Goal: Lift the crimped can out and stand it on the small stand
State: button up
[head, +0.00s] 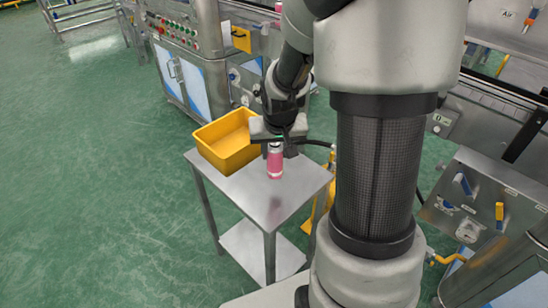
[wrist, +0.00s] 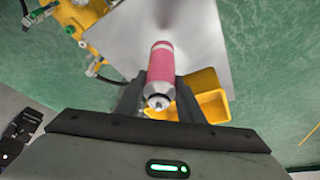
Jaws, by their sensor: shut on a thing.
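My gripper (head: 276,142) is shut on the pink can (head: 275,164), which hangs upright below it in the head view. The can's silver top sits between the two dark fingers in the wrist view (wrist: 160,68). The can is over the small metal stand (head: 299,189). A pinkish reflection shows on the stand top well below the can, so the can appears to be held clear of the surface. In the wrist view the grey stand top (wrist: 200,45) lies beyond the can.
A yellow bin (head: 209,137) sits on the back left of the stand, close beside my gripper. The front and right of the stand top are bare. Metal machines with a button panel (head: 172,30) stand behind. Open green floor lies to the left.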

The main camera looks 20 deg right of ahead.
aim_at(275, 169)
jog(key=shift+f+b, duration=2.3)
jog(key=shift+f, duration=0.7)
jog(key=shift+f+b, duration=0.45)
jog(key=shift+f, duration=0.05)
jog(key=o, duration=1.4)
